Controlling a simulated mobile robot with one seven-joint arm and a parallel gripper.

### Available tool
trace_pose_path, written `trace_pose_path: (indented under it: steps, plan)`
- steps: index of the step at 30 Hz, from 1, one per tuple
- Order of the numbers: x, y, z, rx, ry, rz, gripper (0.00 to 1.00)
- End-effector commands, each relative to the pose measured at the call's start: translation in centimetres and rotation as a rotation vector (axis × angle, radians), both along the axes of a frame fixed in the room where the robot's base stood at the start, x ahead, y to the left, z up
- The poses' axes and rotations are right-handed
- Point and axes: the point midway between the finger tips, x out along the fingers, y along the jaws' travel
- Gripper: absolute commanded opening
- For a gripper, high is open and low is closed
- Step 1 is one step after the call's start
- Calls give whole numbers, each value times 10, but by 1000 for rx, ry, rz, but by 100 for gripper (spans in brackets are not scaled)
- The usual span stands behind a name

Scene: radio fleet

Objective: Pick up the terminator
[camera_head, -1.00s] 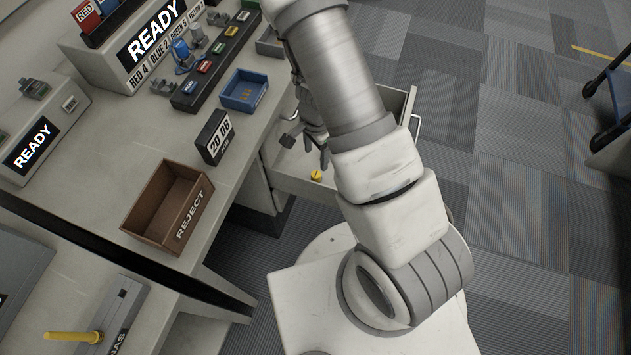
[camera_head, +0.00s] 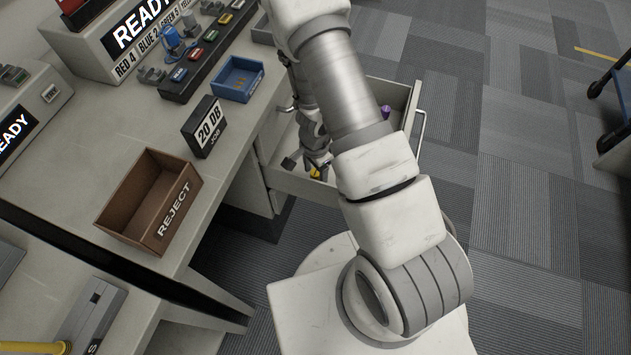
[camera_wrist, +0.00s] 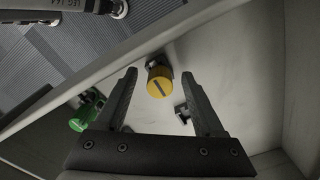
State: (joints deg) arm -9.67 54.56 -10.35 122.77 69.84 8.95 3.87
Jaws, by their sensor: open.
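A small part with a round, slotted yellow cap (camera_wrist: 159,86) and a metal connector end lies in an open drawer; I take it to be the terminator. In the head view the yellow part (camera_head: 315,173) is partly hidden by my gripper (camera_head: 318,161). In the wrist view my gripper (camera_wrist: 159,75) is open, and the yellow cap shows between its fingertips with space on both sides. I cannot tell how far above it the fingers are. The open drawer (camera_head: 287,181) also fills much of the wrist view (camera_wrist: 248,75).
A small metal piece (camera_wrist: 182,112) shows by the right finger, and a green-capped part (camera_wrist: 80,121) at left. A purple part (camera_head: 386,112) is in the drawer's far end. The drawer walls surround my gripper. The bench holds a brown REJECT box (camera_head: 128,187) and a blue tray (camera_head: 235,96).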

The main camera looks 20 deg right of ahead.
Motion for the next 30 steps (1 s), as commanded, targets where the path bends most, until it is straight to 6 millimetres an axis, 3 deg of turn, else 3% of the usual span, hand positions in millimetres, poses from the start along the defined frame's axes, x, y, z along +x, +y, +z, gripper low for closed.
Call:
trace_pose_path:
  steps: [5,17,30]
  plan:
    - [0,0,1,0,0,0,70]
    - [0,0,1,0,0,0,0]
    - [0,0,5,0,0,1,0]
